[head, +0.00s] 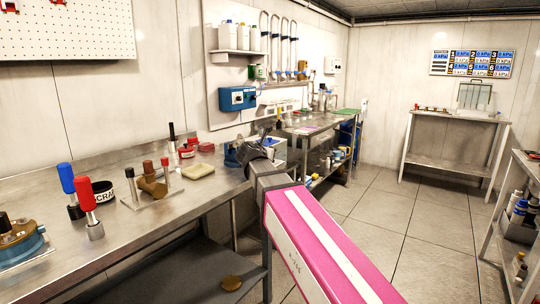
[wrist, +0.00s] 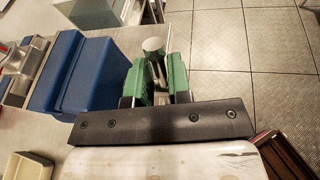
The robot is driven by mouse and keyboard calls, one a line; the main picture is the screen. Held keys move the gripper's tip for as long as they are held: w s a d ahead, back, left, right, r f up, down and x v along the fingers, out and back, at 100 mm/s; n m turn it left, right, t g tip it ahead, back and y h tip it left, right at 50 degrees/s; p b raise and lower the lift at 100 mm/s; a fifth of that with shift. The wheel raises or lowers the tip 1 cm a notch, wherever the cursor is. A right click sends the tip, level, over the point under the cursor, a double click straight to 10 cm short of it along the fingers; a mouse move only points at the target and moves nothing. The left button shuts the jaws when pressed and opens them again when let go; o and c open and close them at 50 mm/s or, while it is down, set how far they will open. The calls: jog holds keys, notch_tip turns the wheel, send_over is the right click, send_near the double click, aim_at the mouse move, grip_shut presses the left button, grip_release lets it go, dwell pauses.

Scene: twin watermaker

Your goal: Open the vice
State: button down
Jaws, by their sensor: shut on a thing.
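The vice is blue and grey; its blue body (wrist: 80,75) fills the left of the wrist view, beside my gripper. In the head view a blue part of the vice (head: 232,154) shows at the far end of the near bench, and my arm hides the rest. My gripper (wrist: 157,68) has green fingers, shut on the vice handle (wrist: 153,45), a grey bar with a rounded end. The handle end stands out between and beyond the fingers. The fingertips are hard to make out in the head view. The gap between the vice jaws is not clear.
The steel bench (head: 120,235) holds red and blue screwdrivers, a black tub (head: 103,193) and a small stand. A tan tray (wrist: 28,165) lies close by at lower left in the wrist view. A pale box (wrist: 100,12) stands beyond the vice. Tiled floor (head: 385,215) lies open at right.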

jog(key=t+h, duration=0.1)
jog(key=s+t+h, duration=0.1)
jog(key=t, duration=0.1)
jog(key=a+f+n+t, duration=0.1)
jog(key=t, duration=0.1)
jog(key=shift+s+a+h, duration=0.1)
jog(key=shift+s+h, duration=0.1)
jog(key=shift+h, duration=0.2)
jog(key=shift+t, duration=0.3)
jog(key=c, duration=1.2)
grip_release()
jog(key=v, duration=1.1)
